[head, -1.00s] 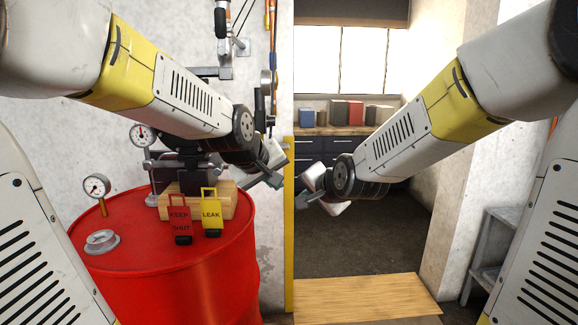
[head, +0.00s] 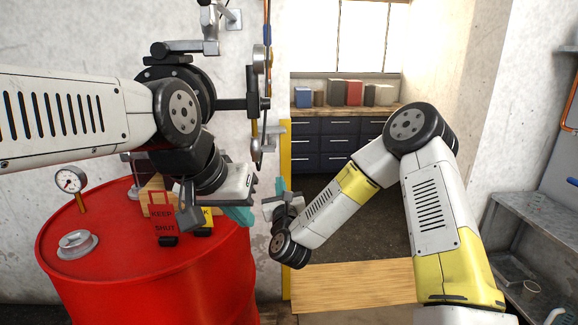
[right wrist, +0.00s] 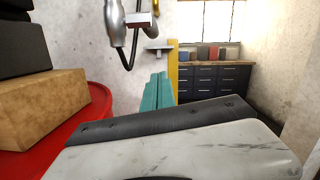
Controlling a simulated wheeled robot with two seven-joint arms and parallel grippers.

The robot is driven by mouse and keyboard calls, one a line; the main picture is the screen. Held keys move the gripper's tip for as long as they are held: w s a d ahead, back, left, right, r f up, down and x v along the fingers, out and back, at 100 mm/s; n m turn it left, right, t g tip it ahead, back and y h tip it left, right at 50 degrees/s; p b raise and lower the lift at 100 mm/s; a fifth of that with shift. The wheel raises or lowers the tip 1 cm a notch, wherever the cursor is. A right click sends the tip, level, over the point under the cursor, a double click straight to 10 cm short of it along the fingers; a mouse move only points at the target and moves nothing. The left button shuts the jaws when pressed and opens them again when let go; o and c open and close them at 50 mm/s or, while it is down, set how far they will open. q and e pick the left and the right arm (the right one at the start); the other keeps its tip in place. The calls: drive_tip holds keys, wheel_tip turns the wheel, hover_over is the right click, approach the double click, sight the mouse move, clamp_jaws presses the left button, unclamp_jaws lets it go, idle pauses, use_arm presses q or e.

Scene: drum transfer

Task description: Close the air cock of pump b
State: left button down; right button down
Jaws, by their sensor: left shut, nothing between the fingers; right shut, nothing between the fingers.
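A red drum (head: 150,270) stands at the left in the head view, with a red KEEP SHUT tag (head: 163,212) and a yellow tag (head: 204,222) at a wooden block (head: 152,186) on its top. No label for pump b or its air cock can be made out; my left arm hides much of the equipment above the drum. My left gripper (head: 238,214) is shut and empty in front of the drum's right rim. My right gripper (head: 281,187) is shut and empty, right of the drum; its teal fingers (right wrist: 157,93) show together in the right wrist view.
A pressure gauge (head: 70,179) and a grey cap (head: 77,243) are on the drum top. A silver nozzle (right wrist: 115,22) hangs by the wall. A yellow post (head: 285,145) stands right of the drum. A wooden board (head: 350,284), dark drawers (head: 335,142) and a grey shelf (head: 540,215) are farther right.

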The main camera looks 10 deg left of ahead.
sight(272, 145)
drive_tip(key=w+a+r, duration=0.3)
drive_tip(key=w+r, duration=0.2)
drive_tip(key=w, duration=0.4)
drive_tip(key=shift+r, duration=0.25)
drive_tip(key=shift+a, duration=0.1)
drive_tip(key=shift+w+a+r, duration=0.1)
drive_tip(key=shift+w+r, duration=0.15)
drive_tip(key=shift+r, duration=0.55)
